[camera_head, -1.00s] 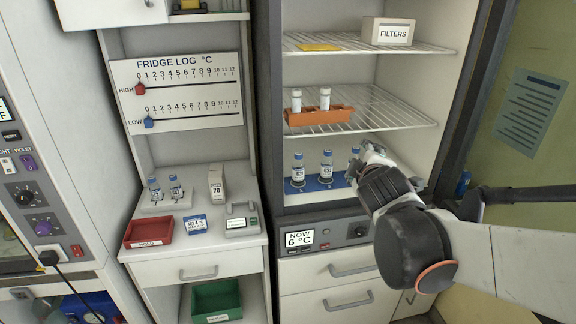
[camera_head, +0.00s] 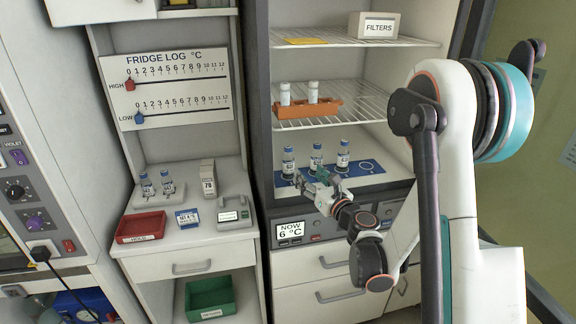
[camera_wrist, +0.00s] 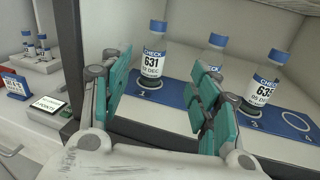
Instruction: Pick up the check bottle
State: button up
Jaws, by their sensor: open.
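Three blue-capped check bottles stand upright on a blue mat (camera_head: 378,170) on the fridge floor: left (camera_head: 288,163), middle (camera_head: 316,160) and right (camera_head: 343,158). In the wrist view the left bottle (camera_wrist: 153,62), labelled CHECK 631, stands at spot 1. The right one (camera_wrist: 264,85) appears to read 635, and the middle one (camera_wrist: 213,60) is partly hidden by a finger. My gripper (camera_head: 318,182) is open and empty, in front of the bottles. In the wrist view bottle 631 shows between the teal fingers of my gripper (camera_wrist: 160,75), beyond their tips.
Spot 4 on the mat is an empty ring. An orange rack (camera_head: 308,108) with two white-capped tubes sits on the wire shelf above. A FILTERS box (camera_head: 374,27) stands on the top shelf. Small bottles (camera_head: 157,186), a red tray (camera_head: 141,227) and a device (camera_head: 233,212) occupy the left counter.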

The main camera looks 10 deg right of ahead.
aim_at(291, 163)
jog(key=shift+n, duration=0.6)
jog(key=x, duration=0.2)
jog(key=f+p+x, duration=0.1)
jog(key=x, duration=0.4)
jog(key=shift+w+a+f+p, duration=0.15)
jog(key=shift+a+f+p, duration=0.2)
jog(key=shift+a, duration=0.05)
jog(key=shift+b+x, duration=0.7)
jog(key=shift+x, duration=2.4)
jog(key=c, duration=1.2)
